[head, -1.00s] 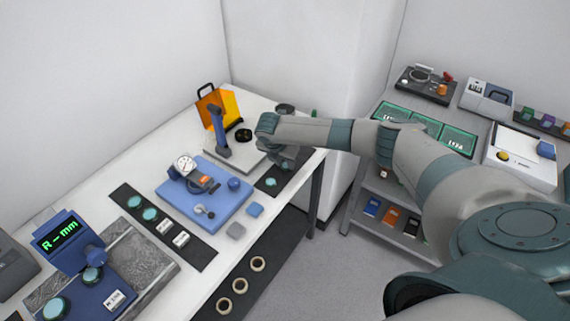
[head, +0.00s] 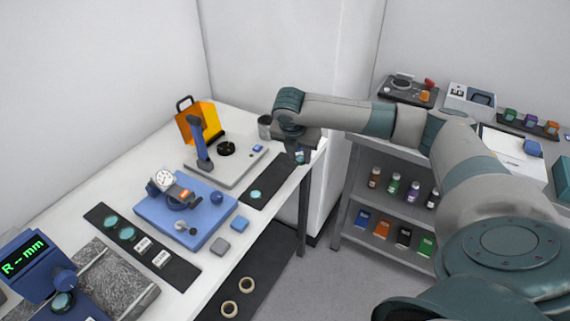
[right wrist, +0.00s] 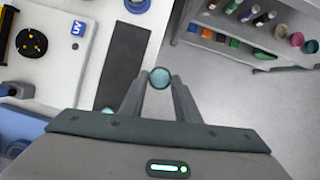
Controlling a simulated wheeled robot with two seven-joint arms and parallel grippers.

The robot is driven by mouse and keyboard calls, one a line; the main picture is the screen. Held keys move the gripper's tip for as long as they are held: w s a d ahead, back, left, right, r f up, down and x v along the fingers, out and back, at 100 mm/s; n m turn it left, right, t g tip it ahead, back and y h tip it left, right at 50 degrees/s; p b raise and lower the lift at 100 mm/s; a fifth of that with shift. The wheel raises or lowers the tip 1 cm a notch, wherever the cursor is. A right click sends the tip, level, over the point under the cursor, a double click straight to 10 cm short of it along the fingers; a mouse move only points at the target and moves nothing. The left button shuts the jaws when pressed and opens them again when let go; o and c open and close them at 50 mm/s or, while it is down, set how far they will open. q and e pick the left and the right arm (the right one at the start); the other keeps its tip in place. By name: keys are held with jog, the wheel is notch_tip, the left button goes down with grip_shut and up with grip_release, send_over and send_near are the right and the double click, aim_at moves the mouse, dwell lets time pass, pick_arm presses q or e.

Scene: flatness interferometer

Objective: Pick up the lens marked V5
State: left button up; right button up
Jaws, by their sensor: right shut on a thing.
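My right gripper (head: 299,157) is shut on a small round teal lens (right wrist: 160,77), held between its fingertips in the right wrist view. No marking on this lens can be read. In the head view the gripper hangs over the table's right edge, by the far end of a dark mat (head: 276,178). Another teal lens (head: 255,195) lies on that mat. My left gripper is not in view.
A pale unit with a blue post (head: 201,150) and an orange screen (head: 199,120) stand behind the mat. A blue plate with a dial gauge (head: 162,180) is nearer. A grey shelf unit (head: 353,212) with bottles and coloured boxes stands at right, across a floor gap.

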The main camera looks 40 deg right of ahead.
jog(key=shift+s+d+r, duration=0.6)
jog(key=shift+s+d, duration=0.05)
jog(key=shift+s, duration=0.1)
